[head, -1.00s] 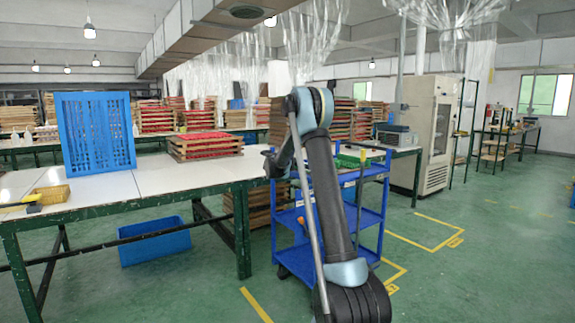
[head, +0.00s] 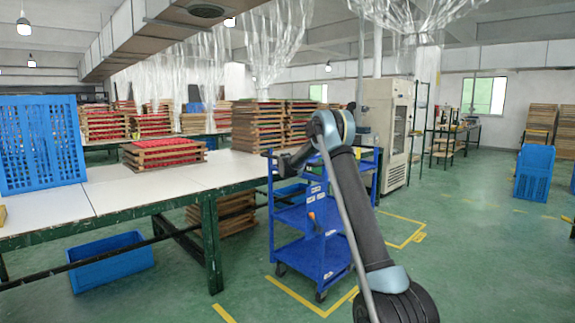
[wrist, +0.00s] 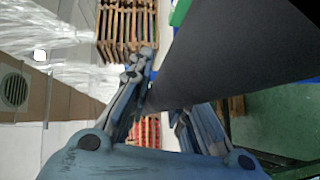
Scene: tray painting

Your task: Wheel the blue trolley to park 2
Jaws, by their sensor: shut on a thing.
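The blue trolley (head: 312,262) has several shelves and dark castors. It stands upright on the green floor, just right of the white work table, in the head view. My gripper (head: 287,163) is at the trolley's upper left in the head view, partly hidden by my arm. In the wrist view, my gripper's fingers (wrist: 168,115) are closed around a thick dark bar (wrist: 235,50), which appears to be the trolley's handle. Yellow floor bays show around the trolley's near side (head: 292,293) and farther right (head: 405,218). Their label (head: 419,237) is too small to read.
The work table (head: 140,190) with green legs stands close on the left. A blue crate (head: 110,262) lies under it. A tall cabinet (head: 385,130) stands behind the far bay. Blue crates (head: 534,172) stand at the right.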

